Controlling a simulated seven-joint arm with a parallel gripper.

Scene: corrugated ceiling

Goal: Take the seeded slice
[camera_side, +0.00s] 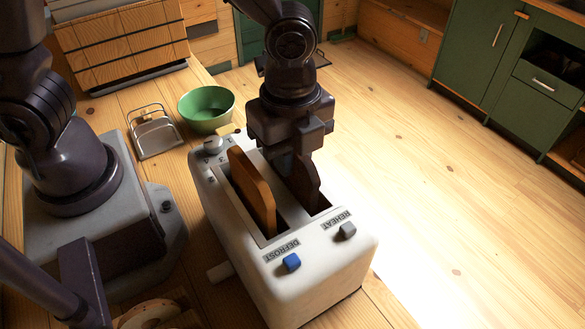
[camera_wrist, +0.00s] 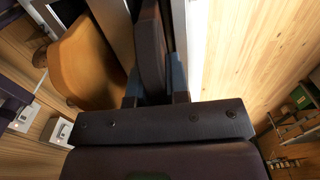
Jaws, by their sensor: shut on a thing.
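A white toaster (camera_side: 320,262) stands on the wooden counter, with two slots each holding a slice. A light brown slice (camera_side: 250,190) stands upright in the left slot; it also shows in the wrist view (camera_wrist: 88,62). A dark brown slice (camera_side: 313,193) stands in the right slot, partly hidden by my gripper, and shows edge-on in the wrist view (camera_wrist: 151,50). My gripper (camera_side: 301,178) points down over the right slot and is shut on the dark slice. I cannot make out seeds on either slice.
The light slice stands close to the left of my gripper. A green bowl (camera_side: 206,108) and a metal tray (camera_side: 154,133) stand behind the toaster. A wooden box (camera_side: 122,45) is at the back left. A round wooden thing (camera_side: 150,314) lies at the front left.

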